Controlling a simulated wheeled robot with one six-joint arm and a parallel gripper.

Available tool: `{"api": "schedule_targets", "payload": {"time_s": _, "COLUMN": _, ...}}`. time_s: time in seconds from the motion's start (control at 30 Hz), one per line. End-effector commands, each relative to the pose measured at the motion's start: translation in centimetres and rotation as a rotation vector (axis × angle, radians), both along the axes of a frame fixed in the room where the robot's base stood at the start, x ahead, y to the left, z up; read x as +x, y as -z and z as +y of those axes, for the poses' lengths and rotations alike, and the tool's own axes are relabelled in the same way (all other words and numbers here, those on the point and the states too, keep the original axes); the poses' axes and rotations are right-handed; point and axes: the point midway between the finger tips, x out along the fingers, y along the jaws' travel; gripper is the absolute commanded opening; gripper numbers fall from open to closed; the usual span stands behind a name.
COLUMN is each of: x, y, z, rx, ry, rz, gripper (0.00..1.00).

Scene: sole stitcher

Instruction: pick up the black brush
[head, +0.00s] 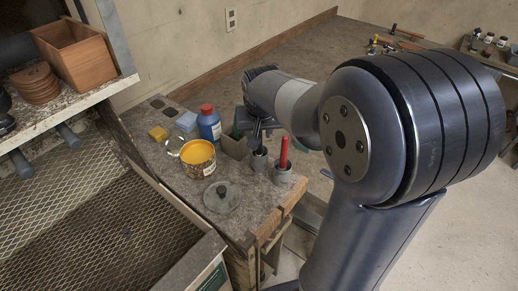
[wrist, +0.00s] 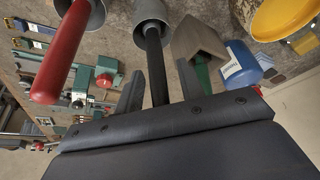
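The black brush (wrist: 154,62) stands with its dark handle toward me in a grey cup (wrist: 151,12) in the wrist view. My gripper (wrist: 160,72) is open, with one finger on each side of the handle and a visible gap to both fingers. In the head view my gripper (head: 257,132) is above the same grey cup (head: 259,160) on the bench. The brush is hard to tell from the dark fingers there. Its lower end is hidden in the cup.
A red handle (head: 284,152) stands in another cup close by on the right. A wooden box (head: 235,146) with something green, a blue bottle (head: 209,124) and an open yellow paint can (head: 198,160) are on the left. A round lid (head: 222,197) lies in front.

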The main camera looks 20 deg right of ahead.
Motion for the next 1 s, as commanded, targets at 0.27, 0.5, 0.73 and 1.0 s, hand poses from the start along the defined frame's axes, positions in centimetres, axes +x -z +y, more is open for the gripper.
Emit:
{"api": "schedule_targets", "payload": {"time_s": 0.27, "x": 0.0, "y": 0.0, "z": 0.0, "rx": 0.0, "ry": 0.0, "rz": 0.0, "gripper": 0.14}}
{"api": "schedule_targets", "payload": {"time_s": 0.5, "x": 0.0, "y": 0.0, "z": 0.0, "rx": 0.0, "ry": 0.0, "rz": 0.0, "gripper": 0.0}}
{"api": "schedule_targets", "payload": {"time_s": 0.73, "x": 0.0, "y": -0.1, "z": 0.0, "rx": 0.0, "ry": 0.0, "rz": 0.0, "gripper": 0.0}}
{"api": "schedule_targets", "payload": {"time_s": 1.0, "x": 0.1, "y": -3.6, "z": 0.0, "rx": 0.0, "ry": 0.001, "rz": -0.006, "gripper": 0.0}}
